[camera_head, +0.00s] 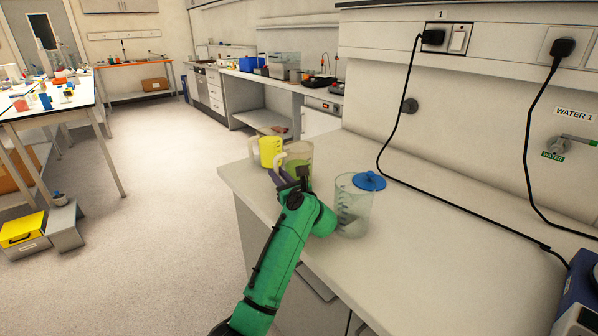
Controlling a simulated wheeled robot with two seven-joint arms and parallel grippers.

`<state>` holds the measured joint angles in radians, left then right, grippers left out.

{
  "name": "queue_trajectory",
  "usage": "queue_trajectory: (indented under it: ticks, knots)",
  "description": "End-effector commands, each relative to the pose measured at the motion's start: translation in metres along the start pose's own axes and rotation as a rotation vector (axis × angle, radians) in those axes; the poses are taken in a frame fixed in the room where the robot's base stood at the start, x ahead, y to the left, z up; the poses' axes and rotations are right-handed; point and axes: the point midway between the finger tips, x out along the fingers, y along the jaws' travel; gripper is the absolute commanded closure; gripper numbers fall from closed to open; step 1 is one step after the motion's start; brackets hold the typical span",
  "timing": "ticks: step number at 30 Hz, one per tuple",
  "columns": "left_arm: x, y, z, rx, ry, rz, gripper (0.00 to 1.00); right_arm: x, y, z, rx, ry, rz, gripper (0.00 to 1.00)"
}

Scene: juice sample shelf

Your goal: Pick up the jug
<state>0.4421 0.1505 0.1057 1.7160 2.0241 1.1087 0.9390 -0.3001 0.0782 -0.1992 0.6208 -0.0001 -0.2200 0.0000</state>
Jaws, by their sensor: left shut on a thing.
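The fingertips are small and partly hidden by my green wrist. Whether the jug touches the bench cannot be told, as my arm hides its base. My right gripper is out of view.
A yellow jug (268,151) stands just behind and left of the held one. Black cables (440,193) cross the bench, which is otherwise mostly clear.

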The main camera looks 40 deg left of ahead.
Motion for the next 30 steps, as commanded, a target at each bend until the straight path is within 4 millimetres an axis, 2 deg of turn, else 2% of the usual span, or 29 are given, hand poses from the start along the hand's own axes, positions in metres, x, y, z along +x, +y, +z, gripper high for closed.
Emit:
queue_trajectory:
  ticks: [1,8,19,23,26,30]
  knots:
    - [-0.001,0.0,-0.005,0.006,0.01,0.001,1.0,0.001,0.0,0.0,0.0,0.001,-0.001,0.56]
    - [-0.001,0.0,-0.006,0.006,0.011,0.001,1.0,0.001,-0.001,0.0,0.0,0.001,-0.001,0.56]
    - [-0.001,-0.001,0.002,0.001,0.009,0.0,1.0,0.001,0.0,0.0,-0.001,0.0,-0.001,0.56]
    - [0.0,-0.001,0.022,-0.003,0.004,0.001,1.0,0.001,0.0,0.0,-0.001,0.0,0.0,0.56]
    - [0.0,-0.003,0.045,-0.007,0.002,-0.001,1.0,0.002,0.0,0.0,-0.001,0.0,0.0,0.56]
    - [0.0,-0.005,0.089,-0.01,-0.001,-0.002,1.0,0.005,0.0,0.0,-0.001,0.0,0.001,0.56]
